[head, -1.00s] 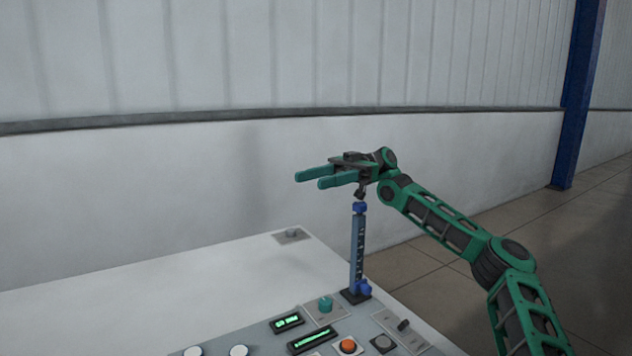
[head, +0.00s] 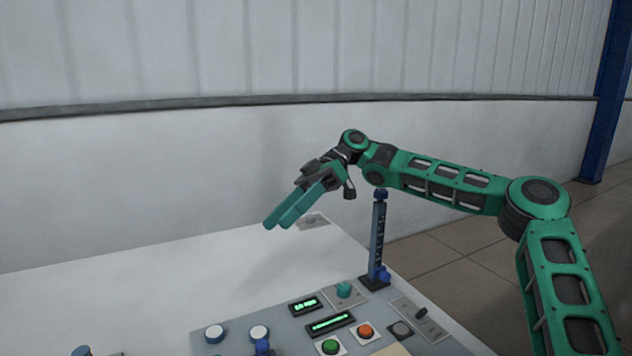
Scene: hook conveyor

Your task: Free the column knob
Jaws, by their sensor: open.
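A slim blue column (head: 377,238) stands upright on a dark foot at the back right of the control panel. A blue knob (head: 383,274) sticks out low on its side, and a blue cap (head: 380,195) sits on its top. I cannot tell which of these is the column knob. My gripper (head: 277,224) is open and empty, with its two teal fingers tilted down to the left. It is in the air left of the column and apart from it. My wrist is above and left of the column's top.
The panel (head: 285,332) carries green displays, a teal knob (head: 344,290), an orange button (head: 365,331), a green button (head: 331,346) and a black switch (head: 421,312). The white tabletop (head: 120,300) at left is clear.

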